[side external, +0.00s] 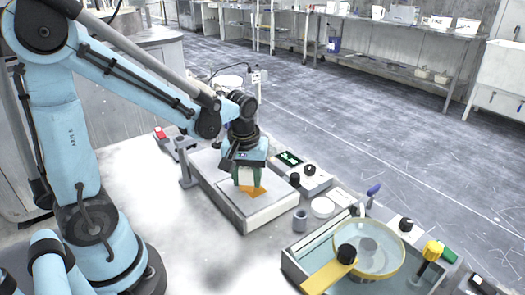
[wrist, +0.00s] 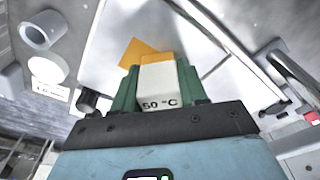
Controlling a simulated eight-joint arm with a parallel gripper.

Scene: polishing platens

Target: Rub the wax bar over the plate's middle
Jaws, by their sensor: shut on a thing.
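The wax bar (wrist: 158,82) is a pale block marked "50 °C" in the wrist view. My gripper (side external: 248,177) has green fingers and is shut on the bar, one finger on each side. The plate (side external: 272,206) is the pale flat top of a low grey box on the bench, below my gripper. An orange flat patch (side external: 256,191) lies on the plate right under the fingers; it also shows past the bar in the wrist view (wrist: 136,50). The bar's lower end is at or just above the patch; I cannot tell if it touches.
A control box (side external: 305,178) with a green display and knobs stands right of the plate. A grey ring (side external: 300,221) and a white disc (side external: 322,207) sit nearby. A tray with a round yellow-rimmed platen (side external: 390,262) is at front right.

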